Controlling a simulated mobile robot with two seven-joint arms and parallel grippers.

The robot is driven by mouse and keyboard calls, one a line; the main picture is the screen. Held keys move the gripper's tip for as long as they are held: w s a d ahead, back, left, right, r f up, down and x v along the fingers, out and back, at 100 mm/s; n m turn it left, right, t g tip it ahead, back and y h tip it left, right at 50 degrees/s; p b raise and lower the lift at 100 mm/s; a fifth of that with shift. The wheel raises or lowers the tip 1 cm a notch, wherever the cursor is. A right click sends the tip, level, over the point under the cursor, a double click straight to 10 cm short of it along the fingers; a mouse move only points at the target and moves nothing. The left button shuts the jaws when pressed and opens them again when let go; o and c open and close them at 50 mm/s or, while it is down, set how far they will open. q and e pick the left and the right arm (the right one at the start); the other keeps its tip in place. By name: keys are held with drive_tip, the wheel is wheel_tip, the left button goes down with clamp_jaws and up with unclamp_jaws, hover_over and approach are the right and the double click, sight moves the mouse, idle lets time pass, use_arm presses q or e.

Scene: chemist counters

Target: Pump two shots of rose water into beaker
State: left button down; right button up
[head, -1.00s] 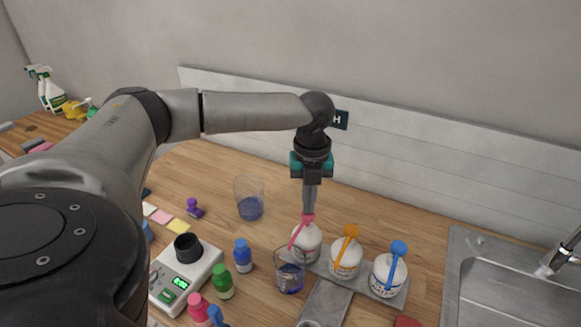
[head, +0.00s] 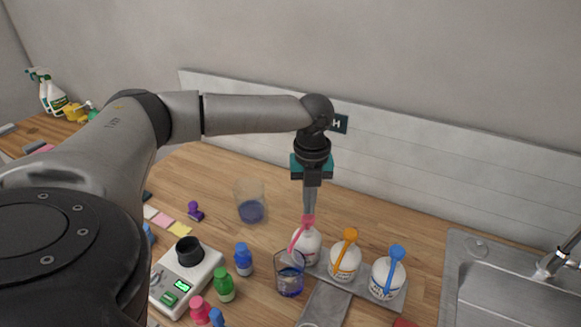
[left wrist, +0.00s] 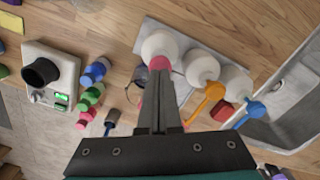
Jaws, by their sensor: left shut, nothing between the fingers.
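A white bottle (head: 306,248) with a pink pump (head: 303,230) stands at the left end of a grey tray; I cannot read its label. The pump's spout points down over a glass beaker (head: 289,276) with blue-purple liquid, in front of the bottle. My left gripper (head: 309,212) points straight down, shut and empty, its tips at the top of the pink pump head. In the left wrist view the gripper (left wrist: 159,76) covers part of the pink pump (left wrist: 160,63), and the white bottle (left wrist: 158,45) and beaker (left wrist: 141,76) show beside it. My right gripper is not in view.
Bottles with an orange pump (head: 349,239) and a blue pump (head: 396,258) stand to the right on the tray (head: 393,301). A larger beaker (head: 250,203) is behind left. A scale (head: 180,284) and small coloured bottles are at front left; a sink (head: 500,280) is at right.

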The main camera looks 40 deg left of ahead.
use_arm(q)
drive_tip(key=shift+s+f, duration=0.1)
drive_tip(key=shift+f, duration=1.2)
drive_tip(key=shift+r+p, duration=1.5)
drive_tip(key=shift+p, duration=0.2)
wheel_tip(320, 180, up, 6)
drive_tip(key=p, duration=0.8)
